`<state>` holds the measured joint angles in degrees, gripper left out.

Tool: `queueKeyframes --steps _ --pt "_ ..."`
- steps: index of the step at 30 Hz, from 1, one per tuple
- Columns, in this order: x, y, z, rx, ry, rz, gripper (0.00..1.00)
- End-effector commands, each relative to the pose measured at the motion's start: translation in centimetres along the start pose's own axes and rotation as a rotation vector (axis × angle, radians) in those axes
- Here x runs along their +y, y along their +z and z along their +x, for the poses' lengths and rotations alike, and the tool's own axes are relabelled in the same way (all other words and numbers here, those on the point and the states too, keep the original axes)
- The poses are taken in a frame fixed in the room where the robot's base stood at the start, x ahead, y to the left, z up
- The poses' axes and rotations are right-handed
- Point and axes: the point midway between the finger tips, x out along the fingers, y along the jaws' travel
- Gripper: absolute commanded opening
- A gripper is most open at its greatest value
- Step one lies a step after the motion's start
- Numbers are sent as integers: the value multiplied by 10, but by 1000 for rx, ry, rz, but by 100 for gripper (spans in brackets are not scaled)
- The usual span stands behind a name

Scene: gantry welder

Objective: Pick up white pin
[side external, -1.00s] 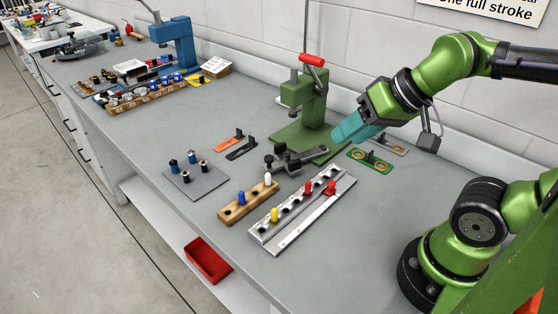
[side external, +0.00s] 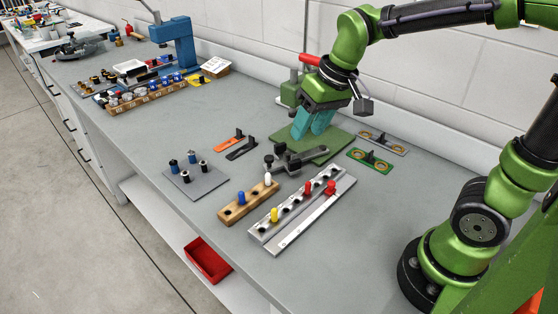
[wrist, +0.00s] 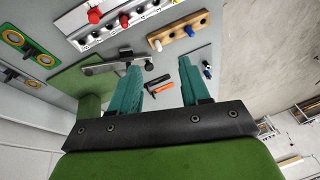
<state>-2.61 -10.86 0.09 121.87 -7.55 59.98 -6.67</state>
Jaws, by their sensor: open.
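The white pin (side external: 268,179) stands upright in the wooden block (side external: 248,202), near its far right end, with a blue pin (side external: 241,198) toward the other end. The white pin also shows in the wrist view (wrist: 157,45), in the wooden block (wrist: 180,30). My gripper (side external: 308,136) has teal fingers spread apart with nothing between them. It is above the green press base, behind and to the right of the white pin, clear of it. In the wrist view my fingers (wrist: 158,82) point toward the blocks, and the white pin lies beyond them.
A metal rail (side external: 302,211) with yellow and red pins lies right of the wooden block. A dark clamp (side external: 292,160) sits close behind the white pin. A grey plate (side external: 187,181) with several pegs is at left. My arm partly hides the green press (side external: 290,92).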

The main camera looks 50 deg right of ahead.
Motion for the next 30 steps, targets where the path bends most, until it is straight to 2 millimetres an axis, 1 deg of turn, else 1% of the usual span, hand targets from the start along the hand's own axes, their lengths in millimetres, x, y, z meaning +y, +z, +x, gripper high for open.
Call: queueKeyframes --steps 1,3,9,12,14,15,16,17,20,23,30 --pt "-3 -15 12 -48 20 -38 46" --pt "-6 -34 27 -104 47 -98 46" --pt "-12 -81 68 -247 106 -272 46" --pt "-13 -98 78 -290 123 -350 46" --pt "-14 -107 75 -297 128 -388 46" --pt "-15 -111 69 -295 129 -409 46" --pt "-15 -112 65 -296 129 -425 46" --pt "-15 -110 65 -306 129 -436 46" --pt "-13 -105 74 -320 124 -453 46" --pt "-9 -99 91 -321 124 -453 46" --pt "0 -85 141 -320 123 -452 46"
